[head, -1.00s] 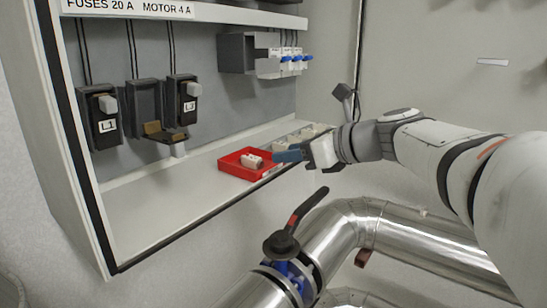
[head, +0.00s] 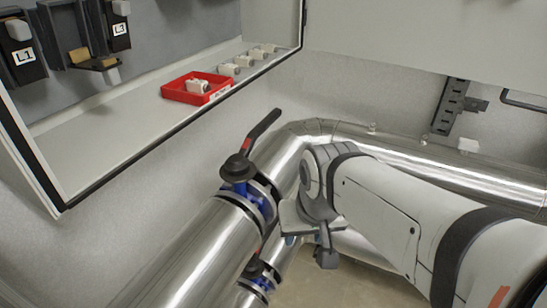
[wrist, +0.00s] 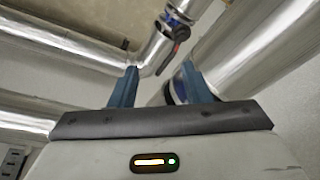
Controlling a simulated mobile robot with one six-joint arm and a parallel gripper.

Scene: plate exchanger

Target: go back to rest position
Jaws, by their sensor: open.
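My gripper (wrist: 163,85) shows in the wrist view with its two blue fingers apart and nothing between them. Beyond the fingers are pipes and a blue valve. In the head view my arm reaches in from the right and its wrist is bent down in front of the silver pipes. The fingers are mostly hidden there behind the wrist and pipe. The gripper is below and to the right of the open cabinet, clear of its shelf.
A red tray (head: 169,93) holding a white fuse (head: 197,86) sits on the cabinet shelf (head: 95,140), with several white fuses behind it. A valve with a black lever (head: 262,131) stands up from the pipe (head: 190,255) near my wrist. A bracket (head: 447,108) is on the right wall.

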